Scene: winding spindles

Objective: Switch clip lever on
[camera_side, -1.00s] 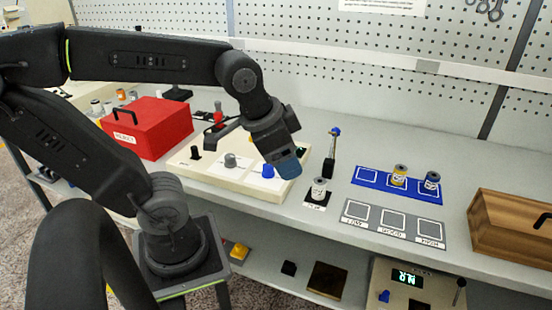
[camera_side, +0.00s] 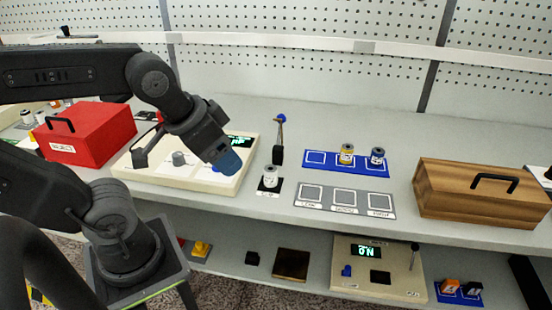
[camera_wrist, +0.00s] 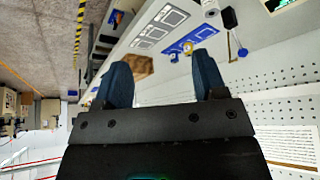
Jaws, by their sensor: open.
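A small lever with a blue ball tip (camera_side: 281,118) stands on a black base (camera_side: 278,155) to the right of the cream panel; I take it as the clip lever. Its rod is near upright, leaning slightly right. It also shows in the wrist view, blue ball (camera_wrist: 243,52) and black base (camera_wrist: 229,18). A white spool (camera_side: 270,176) stands on a black labelled pad just in front of it. My gripper (camera_side: 228,163), with blue fingers, is above the panel's right end, left of the lever and apart from it. The wrist view shows its two fingers (camera_wrist: 163,82) spread and empty.
The cream panel (camera_side: 190,184) has knobs and a lit display. A blue tray (camera_side: 320,168) holding two spools and a grey three-square mat (camera_side: 344,197) lie right of the lever. A wooden box (camera_side: 475,190) and red box (camera_side: 88,135) flank the bench. A pegboard stands behind.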

